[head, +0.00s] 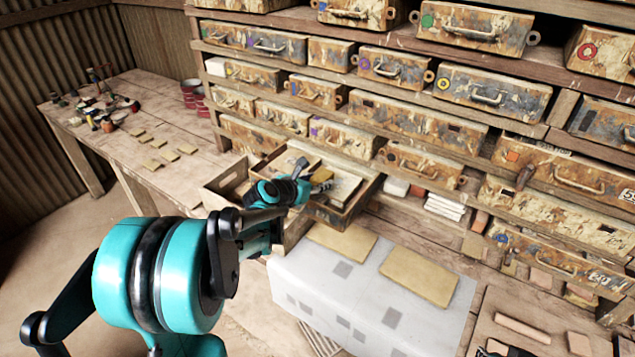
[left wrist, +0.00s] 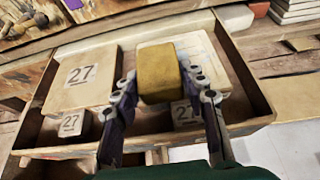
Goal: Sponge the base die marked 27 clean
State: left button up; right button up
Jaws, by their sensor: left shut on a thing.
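My left gripper (head: 305,180) is shut on a yellow-brown sponge (left wrist: 160,72), which also shows in the head view (head: 322,176). It holds the sponge over an open wooden drawer or tray (left wrist: 250,95). In the left wrist view a pale block marked 27 (left wrist: 95,92) lies on the left. A second pale block (left wrist: 215,65) lies on the right, partly hidden behind the sponge. Smaller pieces marked 27 (left wrist: 70,123) (left wrist: 185,113) sit at the near side. I cannot tell which block is the base die, or whether the sponge touches the right block. My right gripper is not in view.
A rack of worn drawers (head: 415,122) stands behind. A white sheet (head: 350,290) with two tan slabs (head: 420,276) (head: 342,243) covers the bench in front. A side table (head: 120,150) holds small tiles and jars. White stacked pieces (head: 445,206) stand right of the tray.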

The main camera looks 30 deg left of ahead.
aim_at(334, 193)
pick_arm(q)
jog(key=shift+d+r, duration=0.1)
dwell(0.3)
jog(key=shift+s+d, duration=0.15)
jog(key=shift+d, duration=0.9)
jog(key=shift+s+d, duration=0.15)
jog(key=shift+d, duration=0.9)
jog(key=shift+f+b, duration=0.6)
jog(key=shift+f, duration=0.05)
jog(key=shift+w, duration=0.1)
jog(key=shift+w+d+r, duration=0.1)
jog(key=shift+w, duration=0.65)
jog(key=shift+w, duration=0.1)
jog(key=shift+w+d, duration=0.1)
jog(key=shift+w, duration=0.6)
